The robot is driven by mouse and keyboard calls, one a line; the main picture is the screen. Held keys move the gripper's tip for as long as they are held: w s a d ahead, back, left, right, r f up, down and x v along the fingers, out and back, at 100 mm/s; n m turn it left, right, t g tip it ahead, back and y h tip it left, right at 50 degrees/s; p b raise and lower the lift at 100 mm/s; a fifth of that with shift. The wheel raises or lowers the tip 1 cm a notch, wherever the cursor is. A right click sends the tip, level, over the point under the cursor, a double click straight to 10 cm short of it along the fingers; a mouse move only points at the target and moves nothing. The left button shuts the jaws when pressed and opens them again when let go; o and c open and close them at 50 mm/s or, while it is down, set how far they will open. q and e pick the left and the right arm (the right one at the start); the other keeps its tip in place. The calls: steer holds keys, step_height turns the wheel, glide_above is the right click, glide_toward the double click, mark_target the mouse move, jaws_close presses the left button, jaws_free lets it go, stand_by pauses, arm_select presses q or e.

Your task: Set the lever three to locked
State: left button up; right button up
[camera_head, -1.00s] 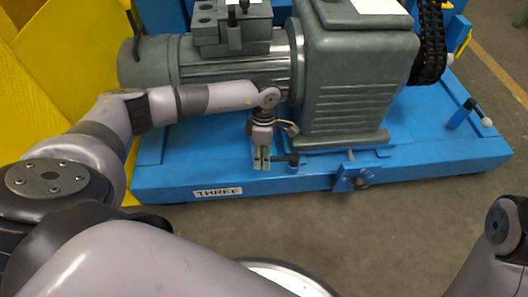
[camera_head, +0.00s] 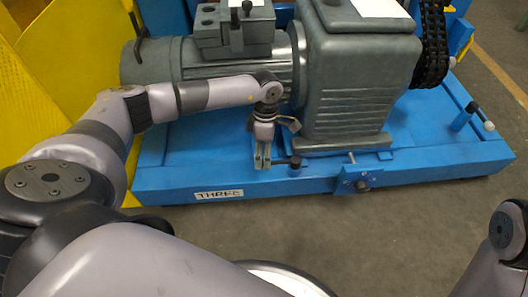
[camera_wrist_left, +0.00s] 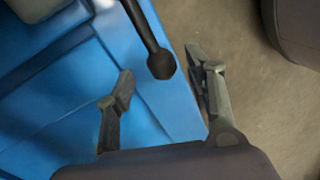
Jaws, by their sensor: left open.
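Lever three is a dark rod with a black knob (camera_head: 295,161) at the front edge of the blue base, right of the label THREE (camera_head: 219,194). My left gripper (camera_head: 262,164) points down just left of the knob, open. In the left wrist view the black knob (camera_wrist_left: 161,66) lies between the lines of the two spread fingertips (camera_wrist_left: 160,72), and neither finger visibly touches it. The lever's far end is cut off there. My right gripper is out of view; only part of my right arm shows at the right edge.
The grey motor and gearbox (camera_head: 355,85) stand right behind my left gripper. A blue bracket with a bolt (camera_head: 355,180) is on the base front. The floor (camera_head: 420,230) in front is clear.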

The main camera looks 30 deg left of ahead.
arm_select(q)
step_height(320, 180, up, 10)
steer(key=w, duration=0.1)
steer(key=shift+w+a, duration=0.35)
steer(key=shift+a, duration=0.05)
steer(key=shift+f, duration=0.1)
